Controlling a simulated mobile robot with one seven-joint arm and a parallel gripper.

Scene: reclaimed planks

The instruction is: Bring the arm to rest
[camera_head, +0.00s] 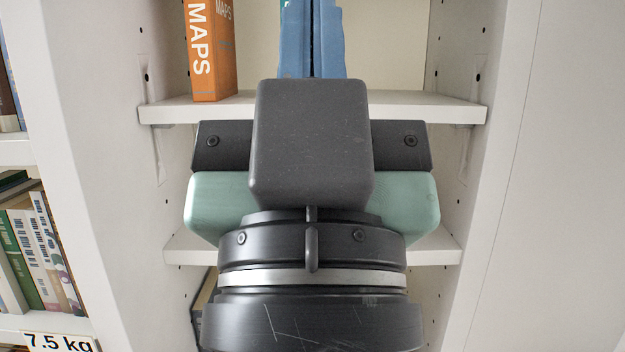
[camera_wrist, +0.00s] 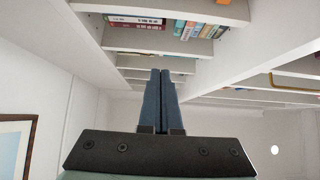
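My gripper (camera_head: 313,30) points away from me into a white bookcase, at the height of a shelf. Its two blue fingers lie side by side with only a thin dark line between them. In the wrist view the gripper (camera_wrist: 160,76) also looks shut, and no object shows between the fingers. The dark wrist housing hides the middle of the bookcase in the head view.
An orange MAPS book (camera_head: 210,50) stands on the upper shelf (camera_head: 185,110), left of the fingers. White side panels flank the arm. More books (camera_head: 35,245) fill shelves at far left, above a "7.5 kg" label (camera_head: 58,342). A framed picture (camera_wrist: 15,145) shows in the wrist view.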

